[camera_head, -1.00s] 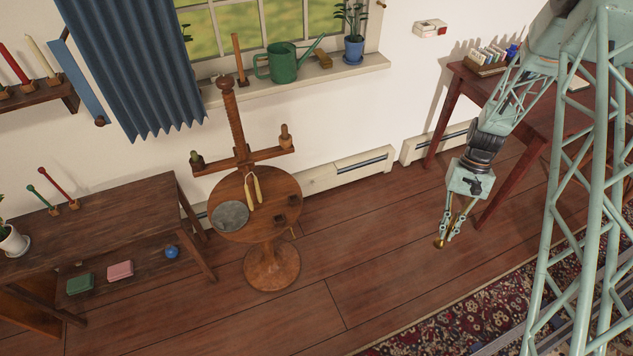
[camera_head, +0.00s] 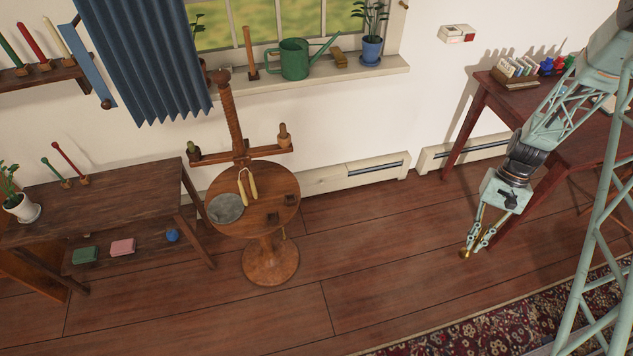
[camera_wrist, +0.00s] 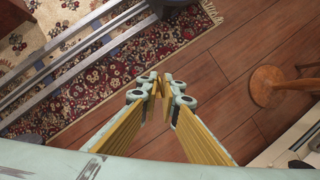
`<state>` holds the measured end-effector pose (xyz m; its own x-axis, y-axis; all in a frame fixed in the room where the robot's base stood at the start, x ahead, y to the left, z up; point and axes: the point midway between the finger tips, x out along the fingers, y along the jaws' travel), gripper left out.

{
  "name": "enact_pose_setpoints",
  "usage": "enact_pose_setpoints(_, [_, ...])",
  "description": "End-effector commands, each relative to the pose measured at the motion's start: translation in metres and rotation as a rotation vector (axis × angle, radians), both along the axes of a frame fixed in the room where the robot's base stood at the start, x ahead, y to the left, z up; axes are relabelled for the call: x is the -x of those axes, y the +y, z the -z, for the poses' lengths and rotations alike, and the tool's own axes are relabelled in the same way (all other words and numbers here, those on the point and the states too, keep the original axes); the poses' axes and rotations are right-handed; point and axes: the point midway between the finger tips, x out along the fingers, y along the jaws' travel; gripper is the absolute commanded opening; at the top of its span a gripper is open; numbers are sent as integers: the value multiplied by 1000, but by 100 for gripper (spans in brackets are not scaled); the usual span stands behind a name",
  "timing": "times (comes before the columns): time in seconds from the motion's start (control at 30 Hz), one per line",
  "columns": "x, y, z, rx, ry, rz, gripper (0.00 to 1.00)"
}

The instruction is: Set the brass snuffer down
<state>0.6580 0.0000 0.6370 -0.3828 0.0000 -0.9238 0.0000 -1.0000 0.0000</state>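My gripper (camera_head: 469,246) hangs over the wooden floor in front of the red-brown desk at the right, pointing down. A small brass piece (camera_head: 464,254), which looks like the snuffer, shows at its fingertips. In the wrist view the two fingertips (camera_wrist: 158,92) are close together, with narrow brass-coloured parts (camera_wrist: 154,82) between them. The fingers look closed on the snuffer; most of it is hidden by them. It is clear of any tabletop.
A round pedestal table (camera_head: 231,181) holds a grey disc (camera_head: 225,208). A dark bench (camera_head: 115,197) stands at the left, and the desk (camera_head: 508,107) at the right. A windowsill (camera_head: 350,80) carries a green watering can (camera_head: 294,60). Open floor lies between.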

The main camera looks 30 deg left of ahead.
Motion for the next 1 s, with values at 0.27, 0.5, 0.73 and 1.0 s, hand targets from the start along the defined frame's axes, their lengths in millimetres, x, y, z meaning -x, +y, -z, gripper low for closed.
enact_pose_setpoints(0.27, [0, 0, 0, 0, 0, 0, 0])
enact_pose_setpoints(0.5, [-3, 4, -1, 0, 0, 1, 0])
enact_pose_setpoints(0.73, [-23, 30, -5, 1, -1, 9, 0])
enact_pose_setpoints(1.0, [-65, 100, -16, 2, -2, 35, 0])
